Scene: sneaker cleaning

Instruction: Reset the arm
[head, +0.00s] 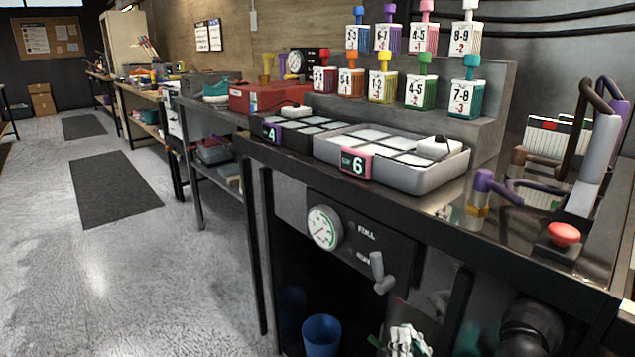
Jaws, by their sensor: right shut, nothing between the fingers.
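My right gripper (404,338) shows at the bottom edge of the head view, partly cut off. It is shut and empty, low in front of the workbench (440,228) and below its top. It is apart from the trays and bottles. My left gripper is not in view.
On the bench stand a grey tray (402,178) marked 6, a dark tray (268,143) marked 4, and several numbered bottles on a stepped rack (490,125). A red button (564,234) is near the right front corner. A gauge (325,228) and lever (381,272) are on the front. Open floor (200,270) lies left.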

